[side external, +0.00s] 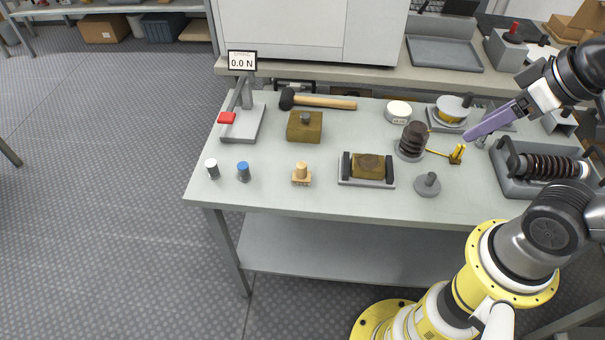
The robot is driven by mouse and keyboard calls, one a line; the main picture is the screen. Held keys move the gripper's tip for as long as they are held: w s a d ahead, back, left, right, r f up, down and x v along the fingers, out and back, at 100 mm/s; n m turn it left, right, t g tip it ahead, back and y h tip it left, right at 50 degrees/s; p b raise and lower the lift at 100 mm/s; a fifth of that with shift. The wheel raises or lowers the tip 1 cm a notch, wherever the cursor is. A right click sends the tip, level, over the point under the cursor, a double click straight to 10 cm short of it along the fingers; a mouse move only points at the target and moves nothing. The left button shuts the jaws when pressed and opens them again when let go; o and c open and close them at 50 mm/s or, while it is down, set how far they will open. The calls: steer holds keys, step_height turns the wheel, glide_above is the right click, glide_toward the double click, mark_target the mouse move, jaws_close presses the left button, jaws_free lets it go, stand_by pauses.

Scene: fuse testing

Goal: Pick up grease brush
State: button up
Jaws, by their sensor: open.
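My gripper (470,135) reaches in from the upper right with long purple fingers. It is open, seen nearly edge-on, and the gap between its fingers does not show clearly. Its tips are just above and right of a small yellow piece with a thin rod (457,153) on the bench. A small tan piece with a round knob and a flat, fringed-looking base (302,174) stands near the front middle, well left of my gripper. Either could be the grease brush; I cannot tell which at this size. No object is visible in my gripper.
The grey bench (260,190) also holds a dark ribbed insulator (414,138), a grey knobbed weight (427,185), a grey tray (345,180) with a brown block, a mallet (330,103) and a force stand (243,122). A long ribbed part (545,166) lies in a tray at right.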

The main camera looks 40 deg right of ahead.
stand_by(0.3)
steer(key=w+r+n, duration=0.4)
steer(key=r, duration=0.1)
steer(key=n+g, duration=0.6)
steer(key=n, duration=0.2)
glide_above(302, 165)
step_height(302, 165, down, 18)
step_height(302, 165, down, 7)
steer(key=shift+a+f, duration=0.1)
steer(key=shift+f, duration=3)
